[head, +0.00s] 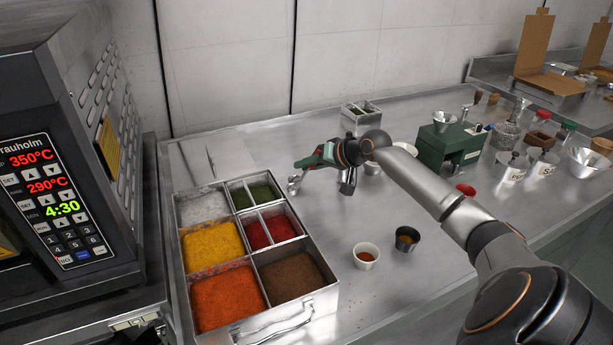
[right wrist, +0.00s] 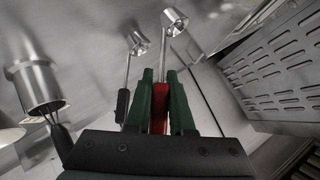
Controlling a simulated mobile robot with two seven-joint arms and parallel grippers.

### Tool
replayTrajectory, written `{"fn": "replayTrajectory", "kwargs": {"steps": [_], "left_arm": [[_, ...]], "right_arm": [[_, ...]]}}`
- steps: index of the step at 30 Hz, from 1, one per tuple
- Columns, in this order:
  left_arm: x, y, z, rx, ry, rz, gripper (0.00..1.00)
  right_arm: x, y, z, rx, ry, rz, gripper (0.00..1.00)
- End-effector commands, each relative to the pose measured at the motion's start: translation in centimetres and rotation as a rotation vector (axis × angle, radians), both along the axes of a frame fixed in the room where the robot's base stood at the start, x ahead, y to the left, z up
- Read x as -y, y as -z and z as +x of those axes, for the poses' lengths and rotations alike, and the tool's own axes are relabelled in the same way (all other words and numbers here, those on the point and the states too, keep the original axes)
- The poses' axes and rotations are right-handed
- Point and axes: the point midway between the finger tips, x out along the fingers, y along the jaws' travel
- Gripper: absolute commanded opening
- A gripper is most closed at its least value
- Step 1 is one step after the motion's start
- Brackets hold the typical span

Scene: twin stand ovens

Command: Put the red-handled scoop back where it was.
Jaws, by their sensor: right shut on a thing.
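My right gripper (head: 316,159) is over the counter just beyond the spice box. In the right wrist view, its green fingers (right wrist: 162,88) are shut on the red handle of the red-handled scoop (right wrist: 160,105). The scoop's thin shaft and small metal bowl (right wrist: 174,18) point away from the fingers. In the head view a small metal bowl (head: 293,184) shows under the fingertips; I cannot tell which scoop it belongs to. A black-handled scoop (right wrist: 124,103) is to the left of the red one in the right wrist view. My left gripper is not in view.
The metal spice box (head: 322,302) has several filled compartments. Two small cups, one white (head: 366,257) and one dark (head: 407,238), stand to its right. A metal cylinder (right wrist: 36,87) is near the gripper. A green machine (head: 450,145) stands right. Open counter lies in front.

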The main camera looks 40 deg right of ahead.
Motion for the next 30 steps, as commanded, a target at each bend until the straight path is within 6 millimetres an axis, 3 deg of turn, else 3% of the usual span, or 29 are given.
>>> {"fn": "replayTrajectory", "kwargs": {"steps": [7, 18, 19, 26, 30], "left_arm": [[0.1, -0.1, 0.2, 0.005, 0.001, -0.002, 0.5], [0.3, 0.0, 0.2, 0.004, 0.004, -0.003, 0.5], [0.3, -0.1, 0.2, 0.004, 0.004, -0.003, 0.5], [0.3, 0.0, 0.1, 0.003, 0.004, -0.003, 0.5], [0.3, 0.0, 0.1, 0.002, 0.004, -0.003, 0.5]], "right_arm": [[0.0, 3.2, 0.2, -0.001, 0.001, 0.002, 0.0], [0.0, 3.7, 0.2, 0.0, 0.0, 0.001, 0.0], [0.0, 3.6, 0.2, 0.0, 0.0, 0.0, 0.24], [0.0, 3.6, 0.2, 0.0, 0.0, 0.0, 0.5], [0.0, 3.6, 0.2, 0.0, 0.0, 0.0, 0.51]]}}
